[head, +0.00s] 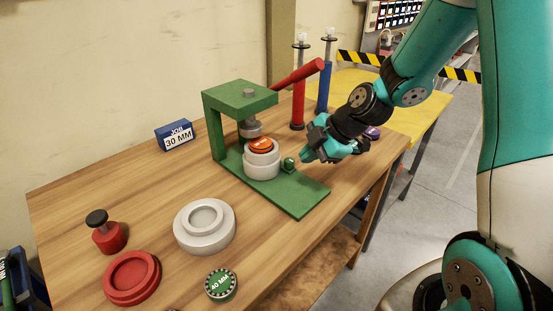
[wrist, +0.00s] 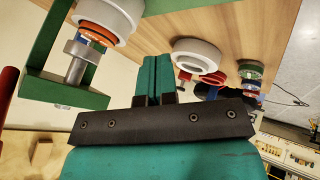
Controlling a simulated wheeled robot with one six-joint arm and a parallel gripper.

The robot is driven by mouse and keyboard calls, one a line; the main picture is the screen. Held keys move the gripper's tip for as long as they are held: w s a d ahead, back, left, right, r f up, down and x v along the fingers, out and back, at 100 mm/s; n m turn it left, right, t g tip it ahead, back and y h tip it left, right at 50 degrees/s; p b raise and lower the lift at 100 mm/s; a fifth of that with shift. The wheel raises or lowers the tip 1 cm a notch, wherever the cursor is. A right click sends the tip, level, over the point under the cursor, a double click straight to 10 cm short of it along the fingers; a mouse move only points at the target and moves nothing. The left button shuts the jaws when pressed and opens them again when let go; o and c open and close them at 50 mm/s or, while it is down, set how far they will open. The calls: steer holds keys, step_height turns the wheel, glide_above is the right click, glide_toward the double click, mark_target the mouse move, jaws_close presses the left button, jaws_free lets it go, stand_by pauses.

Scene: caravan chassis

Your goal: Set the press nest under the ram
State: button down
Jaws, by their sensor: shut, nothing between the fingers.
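The green press (head: 238,92) stands on the table with its grey ram (head: 251,129) above the base plate. A pale grey nest (head: 262,166) sits on that plate at the ram, with an orange disc (head: 260,145) in its top. I cannot tell whether it is centred under the ram. In the wrist view the nest (wrist: 118,14) and ram (wrist: 77,68) show at upper left. A second, wider pale nest (head: 204,227) stands on the table at front left. My gripper (head: 308,155) is shut and empty, right of the nest and apart from it. Its closed fingers show in the wrist view (wrist: 154,80).
The red press handle (head: 298,72) slopes up right. A blue 30 MM job block (head: 175,136), red ring (head: 131,277), red stamp-like piece (head: 107,236) and green 40 MM disc (head: 221,285) lie leftward.

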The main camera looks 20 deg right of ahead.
steer(key=p, duration=0.2)
glide_toward(265, 176)
steer(key=s+f, duration=0.1)
steer(key=s+a+f, duration=0.1)
steer(key=f, duration=0.1)
steer(key=shift+s+a, duration=0.15)
steer(key=shift+a, duration=0.05)
steer(key=w+p, duration=0.2)
steer(key=w, duration=0.1)
steer(key=shift+w+a+f, duration=0.15)
steer(key=shift+a+f, duration=0.05)
steer(key=shift+a, duration=0.05)
steer(key=shift+w+a+f, duration=0.1)
steer(key=shift+w+f, duration=0.05)
steer(key=shift+w, duration=0.35)
